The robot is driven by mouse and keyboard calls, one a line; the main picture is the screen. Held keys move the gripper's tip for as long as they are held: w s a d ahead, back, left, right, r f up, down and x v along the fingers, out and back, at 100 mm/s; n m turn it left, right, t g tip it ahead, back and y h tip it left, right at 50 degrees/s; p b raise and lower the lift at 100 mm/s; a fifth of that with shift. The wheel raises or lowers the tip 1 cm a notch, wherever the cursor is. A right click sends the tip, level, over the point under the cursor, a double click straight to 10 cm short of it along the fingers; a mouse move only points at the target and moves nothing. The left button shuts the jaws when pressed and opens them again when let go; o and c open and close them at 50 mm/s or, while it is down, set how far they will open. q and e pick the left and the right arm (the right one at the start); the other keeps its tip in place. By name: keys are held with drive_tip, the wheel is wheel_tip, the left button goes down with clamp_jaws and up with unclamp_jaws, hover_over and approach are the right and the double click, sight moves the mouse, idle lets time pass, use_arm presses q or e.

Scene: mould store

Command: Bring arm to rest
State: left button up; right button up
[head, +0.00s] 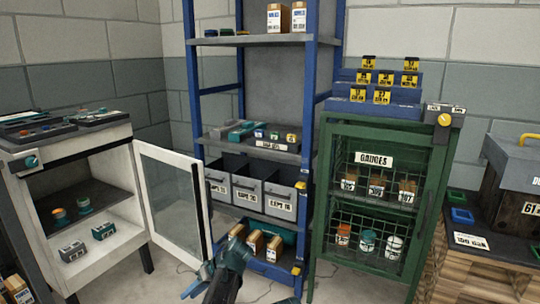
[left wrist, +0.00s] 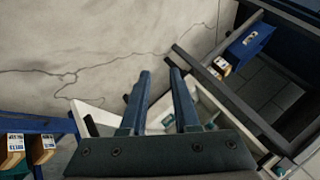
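My left arm reaches in at the bottom centre of the head view. Its left gripper (head: 197,281) has blue fingers and hangs low, in front of the white cabinet's open glass door (head: 172,198). In the left wrist view the two blue fingers of this gripper (left wrist: 160,73) stand apart with a gap between them and nothing held. They point over cracked grey floor (left wrist: 90,50). My right gripper does not show in either view.
The white cabinet (head: 139,133) stands open at the left. A blue-framed rack (head: 189,115) with grey bins (head: 250,193) is behind. A green mesh cabinet (head: 390,130) labelled GAUGES is shut. A wooden crate (head: 470,285) stands at right. Some floor (head: 165,283) is clear near the white cabinet.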

use_arm(q)
drive_tip(key=s+d+f+m+h, duration=0.3)
drive_tip(key=s+m+h, duration=0.1)
drive_tip(key=s, duration=0.3)
drive_tip(key=s+d+f+m+h, duration=0.3)
drive_tip(key=s+h, duration=0.1)
drive_tip(key=s, duration=0.4)
drive_tip(key=s+d+r+m+p, duration=0.4)
drive_tip(key=s+d+r+p, duration=0.1)
drive_tip(key=d+r+p, duration=0.55)
wheel_tip(320, 180, up, 38)
drive_tip(key=d+p, duration=0.1)
drive_tip(key=p, duration=3.6)
drive_tip(key=shift+s+y, duration=0.15)
drive_tip(key=shift+y, duration=0.25)
drive_tip(key=shift+f, duration=0.1)
